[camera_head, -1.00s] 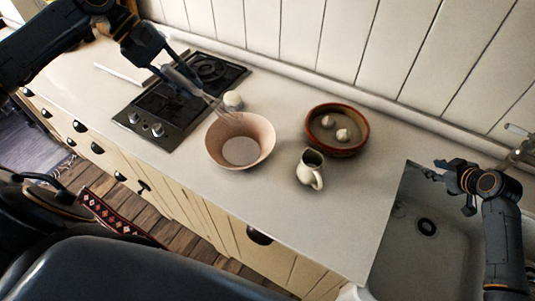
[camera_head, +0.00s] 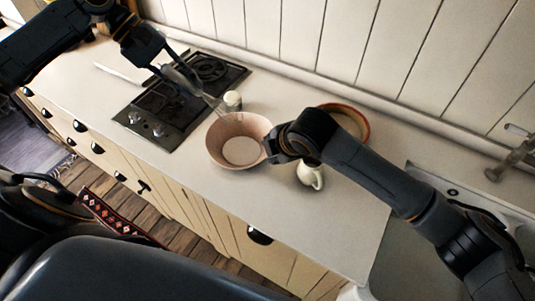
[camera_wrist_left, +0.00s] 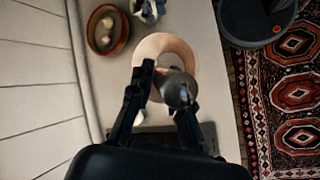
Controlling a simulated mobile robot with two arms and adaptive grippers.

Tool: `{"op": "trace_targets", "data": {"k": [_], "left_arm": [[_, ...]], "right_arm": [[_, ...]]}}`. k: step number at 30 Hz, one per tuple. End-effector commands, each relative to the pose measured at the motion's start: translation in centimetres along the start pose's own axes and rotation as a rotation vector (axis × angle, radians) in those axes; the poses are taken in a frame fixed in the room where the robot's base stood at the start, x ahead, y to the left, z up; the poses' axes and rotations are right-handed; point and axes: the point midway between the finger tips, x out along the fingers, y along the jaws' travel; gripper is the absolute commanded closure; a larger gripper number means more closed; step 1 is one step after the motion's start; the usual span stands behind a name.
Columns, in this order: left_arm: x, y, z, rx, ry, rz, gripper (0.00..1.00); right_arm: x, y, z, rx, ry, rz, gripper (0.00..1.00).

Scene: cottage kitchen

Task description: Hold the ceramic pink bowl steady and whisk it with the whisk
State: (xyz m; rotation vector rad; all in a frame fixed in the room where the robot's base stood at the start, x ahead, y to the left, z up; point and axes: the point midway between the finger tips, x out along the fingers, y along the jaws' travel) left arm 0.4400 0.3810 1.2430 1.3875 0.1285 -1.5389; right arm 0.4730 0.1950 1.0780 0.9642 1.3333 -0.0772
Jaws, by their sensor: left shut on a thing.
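The pink bowl (camera_head: 222,132) stands upright on the counter, right of the hob; it also shows in the left wrist view (camera_wrist_left: 153,46). My left gripper (camera_head: 172,72) is shut on the whisk (camera_head: 207,98), above the hob's right side. The whisk's wire end points down and right toward the bowl's far left rim.
A white pitcher (camera_head: 311,177) stands close under my right forearm. A brown-rimmed dish (camera_head: 353,117) is behind that arm; the left wrist view shows pale round items in it. A small white jar (camera_head: 232,100) stands behind the bowl. The counter in front is clear.

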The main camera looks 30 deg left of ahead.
Motion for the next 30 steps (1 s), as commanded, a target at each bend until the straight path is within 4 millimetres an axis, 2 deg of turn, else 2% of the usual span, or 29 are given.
{"op": "trace_targets", "data": {"k": [3, 8, 11, 21, 30], "left_arm": [[0.0, 0.0, 0.0, 0.0, 0.0, 0.001, 1.0], [0.0, 0.0, 0.0, 0.0, 0.0, 0.001, 1.0], [0.0, 0.0, 0.0, 0.0, 0.0, 0.001, 1.0], [0.0, 0.0, 0.0, 0.0, 0.0, 0.0, 1.0], [0.0, 0.0, 0.0, 0.0, 0.0, 0.0, 1.0]], "right_arm": [[0.1, -0.8, -1.2, -0.079, -0.02, -0.019, 0.68], [1.0, -1.1, -1.6, -0.105, -0.026, -0.028, 0.68], [2.4, -1.2, -1.6, -0.101, -0.025, -0.029, 0.68], [8.7, -1.3, -1.4, -0.1, -0.025, -0.029, 0.68], [11.7, -1.4, -1.4, -0.1, -0.024, -0.027, 0.68]]}}
